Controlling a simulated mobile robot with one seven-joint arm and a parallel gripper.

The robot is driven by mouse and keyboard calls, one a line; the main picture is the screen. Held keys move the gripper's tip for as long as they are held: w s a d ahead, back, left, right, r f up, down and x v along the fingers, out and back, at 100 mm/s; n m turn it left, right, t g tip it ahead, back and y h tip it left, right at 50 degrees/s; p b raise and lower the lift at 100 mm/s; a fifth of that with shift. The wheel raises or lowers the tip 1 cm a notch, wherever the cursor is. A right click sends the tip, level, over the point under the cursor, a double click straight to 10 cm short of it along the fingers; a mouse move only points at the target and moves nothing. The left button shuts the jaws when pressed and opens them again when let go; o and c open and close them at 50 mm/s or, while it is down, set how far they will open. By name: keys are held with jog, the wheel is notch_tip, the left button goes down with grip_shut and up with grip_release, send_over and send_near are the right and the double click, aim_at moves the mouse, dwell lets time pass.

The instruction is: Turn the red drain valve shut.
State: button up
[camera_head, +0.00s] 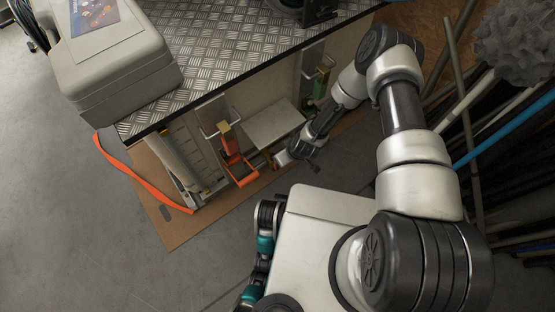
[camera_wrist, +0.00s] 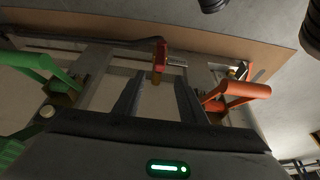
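In the wrist view a small red valve part (camera_wrist: 161,52) with a yellowish lower end shows just beyond my fingertips. My gripper (camera_wrist: 159,92) is open, its two dark fingers apart on either side of the line to this red part. I see no clear contact, and the gap in depth is hard to judge. In the head view my gripper (camera_head: 290,157) is low under the bench edge, and I cannot make out the red valve there.
An orange lever (camera_wrist: 240,92) is right of my fingers and a green lever (camera_wrist: 35,65) left in the wrist view. The head view shows an orange-red handle (camera_head: 232,160), a pale panel (camera_head: 273,125) and the metal bench top (camera_head: 215,50) above. Poles (camera_head: 510,120) stand at right.

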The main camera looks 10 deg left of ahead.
jog(key=b+x, duration=0.3)
jog(key=x, duration=0.8)
jog(key=shift+f, duration=0.1)
grip_shut()
